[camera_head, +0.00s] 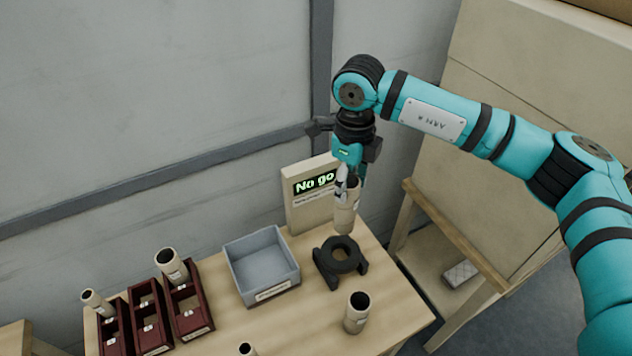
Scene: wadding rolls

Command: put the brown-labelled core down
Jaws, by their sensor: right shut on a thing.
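My right gripper (346,182) is shut on a tan hollow core (346,218). It holds the core roughly upright at the back right of the table, in front of the display box. In the picture the core's lower end is just above the black ring-shaped stand (325,258); I cannot tell the exact gap between them. The held core's label colour is too small to tell. Another tan core (355,318) stands upright at the table's front right. My left gripper is not in view.
The display box (296,214) reads "No go". A grey bin (287,279) stands left of the black stand and looks empty. Dark red holders (190,320) at the left bear cores (172,270). Another core (247,350) shows at the bottom edge. Bare tabletop (310,318) lies between.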

